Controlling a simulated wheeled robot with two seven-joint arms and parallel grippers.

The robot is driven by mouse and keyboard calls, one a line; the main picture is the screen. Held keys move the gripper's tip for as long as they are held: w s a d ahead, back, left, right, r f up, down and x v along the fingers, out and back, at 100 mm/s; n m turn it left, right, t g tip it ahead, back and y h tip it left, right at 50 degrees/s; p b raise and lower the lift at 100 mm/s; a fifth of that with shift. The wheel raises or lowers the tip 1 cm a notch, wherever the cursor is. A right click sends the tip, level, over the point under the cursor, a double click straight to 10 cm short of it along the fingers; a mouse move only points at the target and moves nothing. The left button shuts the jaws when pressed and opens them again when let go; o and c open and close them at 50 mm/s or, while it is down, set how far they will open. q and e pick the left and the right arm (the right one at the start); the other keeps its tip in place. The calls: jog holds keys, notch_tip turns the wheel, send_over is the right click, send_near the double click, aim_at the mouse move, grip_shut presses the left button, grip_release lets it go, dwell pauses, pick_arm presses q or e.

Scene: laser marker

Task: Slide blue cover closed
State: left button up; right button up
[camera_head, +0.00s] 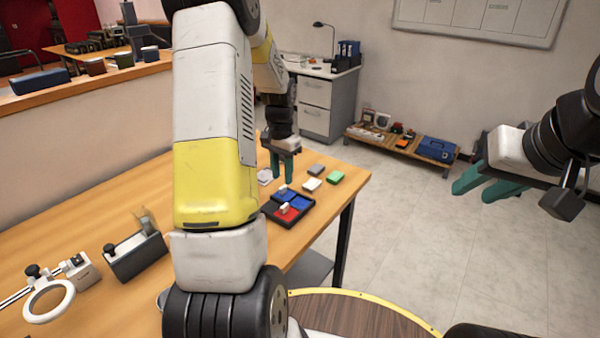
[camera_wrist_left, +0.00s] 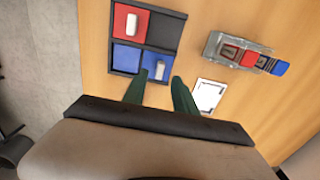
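A black tray with red and blue sections (camera_head: 291,219) lies on the wooden table. My left gripper (camera_head: 283,178) points down near the tray's far side. In the left wrist view its teal fingers (camera_wrist_left: 160,82) are apart and empty, with the blue cover's handle just beyond, in line with the gap. Contact is not visible. My right gripper (camera_head: 487,188) is open and empty over the floor.
A magnifier (camera_head: 48,300) stands at front left. My left arm hides some table.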

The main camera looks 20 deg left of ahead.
aim_at(283, 186)
pick_arm(q)
jog(key=shift+f, duration=2)
grip_shut()
